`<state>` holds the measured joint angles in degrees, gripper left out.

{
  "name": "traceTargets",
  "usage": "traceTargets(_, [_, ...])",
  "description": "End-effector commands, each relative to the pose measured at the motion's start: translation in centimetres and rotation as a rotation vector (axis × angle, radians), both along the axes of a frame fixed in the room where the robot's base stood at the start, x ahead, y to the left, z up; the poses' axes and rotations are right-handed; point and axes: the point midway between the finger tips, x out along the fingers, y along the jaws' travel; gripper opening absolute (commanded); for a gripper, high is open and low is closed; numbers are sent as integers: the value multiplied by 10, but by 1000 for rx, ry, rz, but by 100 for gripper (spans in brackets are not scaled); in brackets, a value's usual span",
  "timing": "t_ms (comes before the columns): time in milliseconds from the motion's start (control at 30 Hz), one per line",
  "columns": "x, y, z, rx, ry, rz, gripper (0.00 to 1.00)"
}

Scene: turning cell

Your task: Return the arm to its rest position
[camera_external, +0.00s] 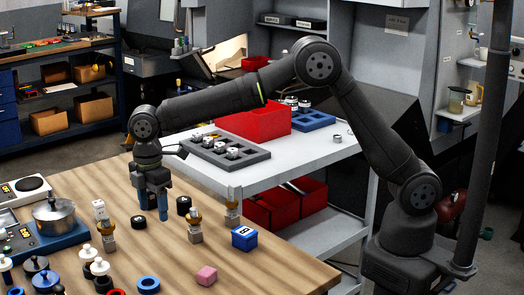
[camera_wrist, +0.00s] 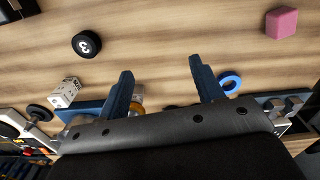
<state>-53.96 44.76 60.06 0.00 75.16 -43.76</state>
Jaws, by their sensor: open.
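My dark arm is bent over the wooden table from its base at the right. My gripper (camera_external: 153,213) points down just above or near the tabletop, between several small parts. In the wrist view, the two blue fingers of my gripper (camera_wrist: 165,75) stand wide apart with bare wood between them. Nothing is held. Whether the fingertips touch the table cannot be told.
Pots and knobs crowd the left. A grey cart (camera_external: 290,165) with a red bin (camera_external: 256,122) stands behind.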

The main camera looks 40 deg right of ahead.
Motion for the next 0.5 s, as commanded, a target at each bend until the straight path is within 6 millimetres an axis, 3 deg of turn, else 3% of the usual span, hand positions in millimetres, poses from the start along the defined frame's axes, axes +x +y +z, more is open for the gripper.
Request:
traceTargets(200, [-16, 31, -21, -1, 1, 2, 61])
traceTargets(500, [-26, 49, -34, -1, 0, 0, 61])
